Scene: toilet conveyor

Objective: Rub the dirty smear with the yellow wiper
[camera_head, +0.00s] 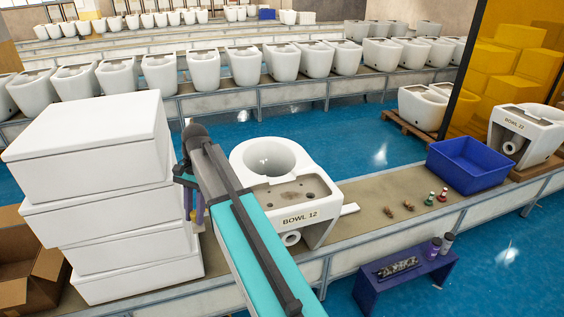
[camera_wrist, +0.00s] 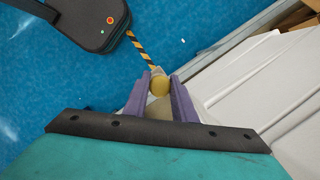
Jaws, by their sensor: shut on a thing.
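My gripper (camera_head: 194,214) hangs fingers-down in the gap between the white stack and the toilet bowl marked BOWL 12 (camera_head: 262,158). In the wrist view its purple fingers (camera_wrist: 160,84) are shut on a round yellow piece, which I take to be the yellow wiper (camera_wrist: 159,86). The wiper is not clear in the head view. A brownish smear (camera_head: 290,195) shows on the flat rear ledge of BOWL 12, around its holes. My gripper is apart from the smear, to its left. My arm covers part of the bowl's left side.
A stack of white boxy pieces (camera_head: 95,190) stands close left of my gripper. Right on the conveyor are small brown and bottle-like items (camera_head: 430,198), a blue crate (camera_head: 468,164) and BOWL 22 (camera_head: 524,135). A purple bench (camera_head: 405,280) stands in front.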

